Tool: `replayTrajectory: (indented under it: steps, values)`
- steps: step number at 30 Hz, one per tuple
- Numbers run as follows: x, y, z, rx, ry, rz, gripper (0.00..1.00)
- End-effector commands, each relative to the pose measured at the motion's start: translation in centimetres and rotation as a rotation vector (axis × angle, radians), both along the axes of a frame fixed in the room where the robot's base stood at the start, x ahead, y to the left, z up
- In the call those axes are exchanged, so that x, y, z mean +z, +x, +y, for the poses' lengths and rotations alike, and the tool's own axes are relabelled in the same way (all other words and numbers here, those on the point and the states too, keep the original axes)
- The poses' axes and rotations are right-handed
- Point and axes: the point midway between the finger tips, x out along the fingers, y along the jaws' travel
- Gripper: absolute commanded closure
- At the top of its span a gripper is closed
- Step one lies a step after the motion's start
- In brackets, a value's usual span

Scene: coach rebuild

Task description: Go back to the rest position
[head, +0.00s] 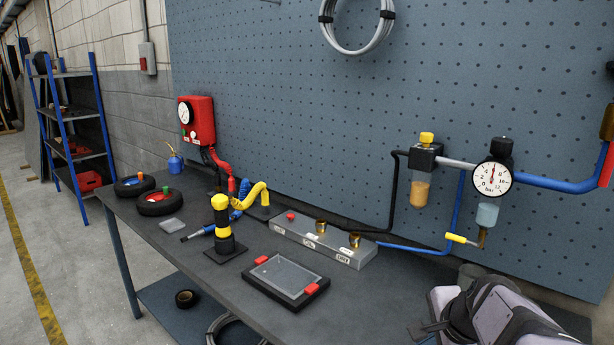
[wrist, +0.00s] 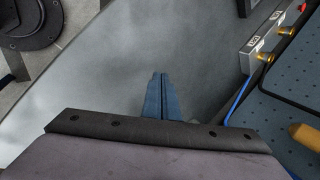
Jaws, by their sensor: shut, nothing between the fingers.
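My gripper (wrist: 158,78) shows in the wrist view as two blue-grey fingers close together, pointing over the bare grey table top. It is shut and empty. In the head view my arm is at the bottom right corner, over the right end of the table (head: 240,318). The gripper is apart from the objects on the bench.
A grey manifold block (head: 322,242) with brass fittings stands along the pegboard (head: 300,110). A framed tray (head: 287,280), a black-and-yellow post (head: 223,225) and two black rings with coloured pegs stand left. A gauge (head: 491,179) and blue hoses hang right.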

Motion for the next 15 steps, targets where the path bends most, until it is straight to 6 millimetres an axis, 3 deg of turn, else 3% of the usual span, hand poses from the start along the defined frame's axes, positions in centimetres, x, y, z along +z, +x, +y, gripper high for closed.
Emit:
replayTrajectory:
  steps: [1,3,8,9,15]
  values:
    - [-1.5,-1.1,2.7,0.077,0.034,0.067,1.0]
    - [-3.2,-3.1,6.0,0.179,0.08,0.153,1.0]
    - [-7.0,-8.6,12.1,0.46,0.124,0.332,1.0]
    - [-8.5,-10.2,13.0,0.58,0.082,0.363,1.0]
    - [-14.1,-13.9,12.9,1.131,-0.218,0.389,1.0]
